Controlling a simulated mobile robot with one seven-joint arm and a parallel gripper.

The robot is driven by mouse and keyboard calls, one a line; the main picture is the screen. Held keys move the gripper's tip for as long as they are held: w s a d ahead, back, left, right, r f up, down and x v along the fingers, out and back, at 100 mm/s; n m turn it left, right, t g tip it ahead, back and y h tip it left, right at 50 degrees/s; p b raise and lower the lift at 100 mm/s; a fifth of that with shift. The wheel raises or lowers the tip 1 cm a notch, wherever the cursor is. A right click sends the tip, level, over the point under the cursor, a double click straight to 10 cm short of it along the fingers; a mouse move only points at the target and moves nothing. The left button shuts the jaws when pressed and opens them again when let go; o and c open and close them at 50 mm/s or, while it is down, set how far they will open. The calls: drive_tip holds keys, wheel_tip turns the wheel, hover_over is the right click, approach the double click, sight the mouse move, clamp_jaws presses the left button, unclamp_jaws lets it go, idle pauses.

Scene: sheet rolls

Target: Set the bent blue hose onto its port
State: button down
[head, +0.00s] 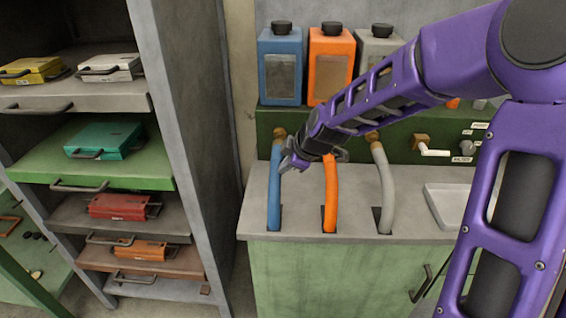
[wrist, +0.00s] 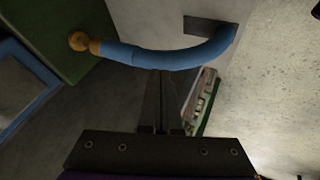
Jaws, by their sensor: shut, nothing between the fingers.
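The blue hose (head: 274,190) rises from a dark slot in the counter at the left of a row of hoses. Its upper end meets a brass port (head: 280,133) on the green back panel. In the wrist view the blue hose (wrist: 165,57) curves from its slot (wrist: 208,27) to the brass port (wrist: 84,42), with no clear gap there. My gripper (head: 289,164) is just right of the upper blue hose. In the wrist view my gripper (wrist: 161,76) is shut and empty, its tips close to the hose's middle; I cannot tell if they touch.
An orange hose (head: 330,195) stands close on the right, partly behind my wrist, with a grey hose (head: 384,195) beyond. Blue (head: 280,62), orange (head: 331,60) and grey (head: 378,47) canisters stand behind. A shelf rack (head: 185,120) is left; a white tray (head: 445,205) is right.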

sight(278, 164)
drive_tip(key=w, duration=0.1)
drive_tip(key=w+f, duration=0.1)
drive_tip(key=w, duration=0.2)
drive_tip(key=shift+a+f, duration=0.3)
drive_tip(key=shift+a, duration=0.05)
drive_tip(key=shift+w+d, duration=0.1)
drive_tip(key=shift+w, duration=0.4)
